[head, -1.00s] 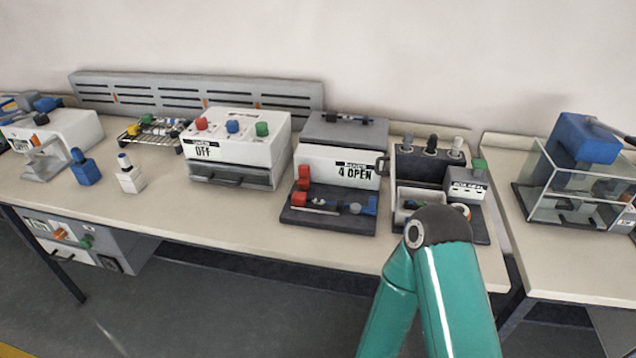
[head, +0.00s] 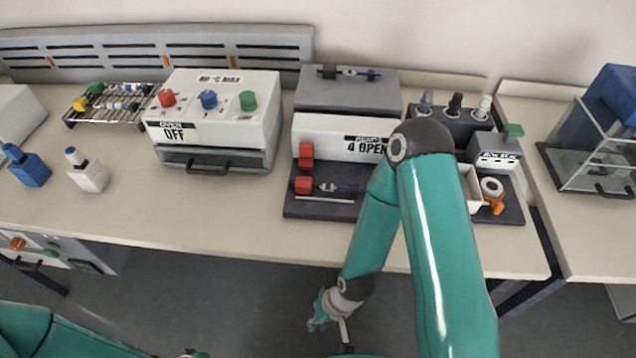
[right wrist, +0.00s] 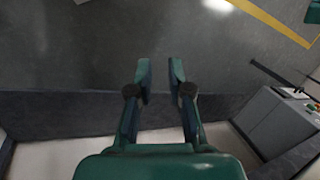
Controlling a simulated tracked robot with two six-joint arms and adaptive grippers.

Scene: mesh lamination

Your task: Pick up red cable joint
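Two red blocks are on the machine labelled "4 OPEN": a lower one (head: 304,185) at the left of its dark base, beside a thin cable-like part, and an upper one (head: 306,152) against the white front. I cannot tell which is the red cable joint. My right gripper (head: 322,310) hangs low in front of the bench, over the floor and well away from both blocks. In the right wrist view its two fingers (right wrist: 160,72) are apart with nothing between them. My left arm shows at the bottom left; its gripper is not clearly visible.
A white oven marked OFF (head: 215,115) stands left of the machine, with a wire rack of small parts (head: 115,103) beyond it. A blue bottle (head: 30,168) and a white bottle (head: 88,174) stand at left. My right arm covers part of the machine's right side.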

